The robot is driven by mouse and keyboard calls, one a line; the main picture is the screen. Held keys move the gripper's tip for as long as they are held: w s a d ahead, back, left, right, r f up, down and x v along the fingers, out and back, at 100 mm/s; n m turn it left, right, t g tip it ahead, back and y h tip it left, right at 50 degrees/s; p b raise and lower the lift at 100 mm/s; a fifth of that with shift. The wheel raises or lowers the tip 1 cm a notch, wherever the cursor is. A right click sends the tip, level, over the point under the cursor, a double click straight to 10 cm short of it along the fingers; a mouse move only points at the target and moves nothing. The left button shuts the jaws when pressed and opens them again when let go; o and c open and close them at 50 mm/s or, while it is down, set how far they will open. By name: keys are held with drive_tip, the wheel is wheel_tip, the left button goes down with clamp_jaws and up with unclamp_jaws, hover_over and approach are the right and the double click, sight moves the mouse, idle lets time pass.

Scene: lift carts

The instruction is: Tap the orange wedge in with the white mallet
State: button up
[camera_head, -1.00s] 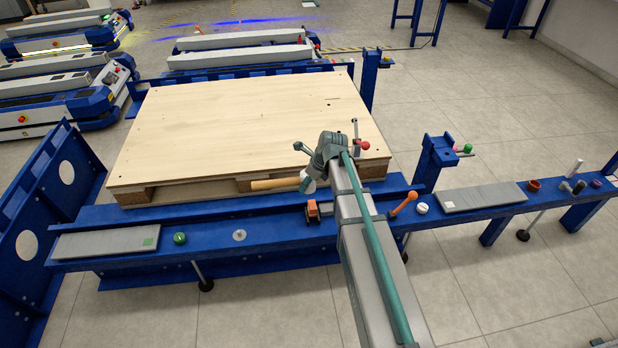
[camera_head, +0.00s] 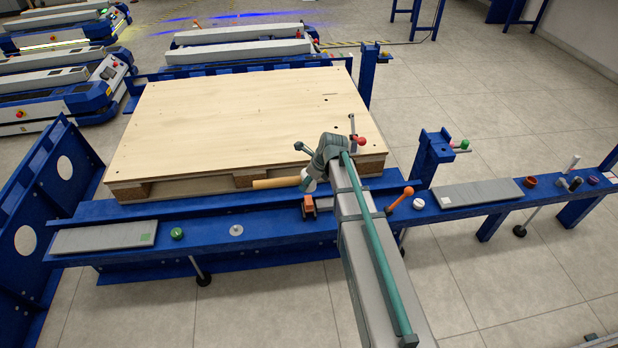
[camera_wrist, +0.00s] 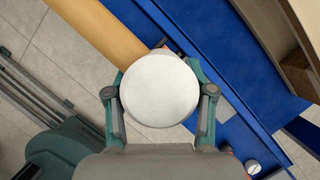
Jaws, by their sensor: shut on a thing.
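The white mallet has a wooden handle (camera_head: 277,183) and a white head (camera_head: 308,182). My gripper (camera_head: 311,176) is shut on the mallet, off the pallet's front edge and above the blue rail. In the wrist view the round white head (camera_wrist: 160,90) lies between the fingers, and the handle (camera_wrist: 105,28) runs to the upper left. The orange wedge (camera_head: 309,207) sits on the blue rail, just below the mallet head in the head view, with a dark part beside it. The mallet looks apart from it. The head hides most of what lies behind it in the wrist view.
A wooden pallet (camera_head: 240,115) stands behind the rail (camera_head: 270,222). A blue post (camera_head: 432,160) stands to the right.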

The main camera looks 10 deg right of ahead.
sight(307, 199)
wheel_tip(307, 199, down, 4)
drive_tip(key=shift+r, duration=0.35)
drive_tip(key=shift+f, duration=0.1)
drive_tip(key=shift+f, duration=0.15)
wheel_tip(307, 199, down, 4)
drive_tip(key=shift+f+b, duration=0.1)
drive_tip(key=shift+b, duration=0.3)
drive_tip(key=shift+r+p, duration=1.1)
drive_tip(key=shift+r, duration=0.35)
drive_tip(key=shift+r+p, duration=0.45)
drive_tip(key=shift+p, duration=0.2)
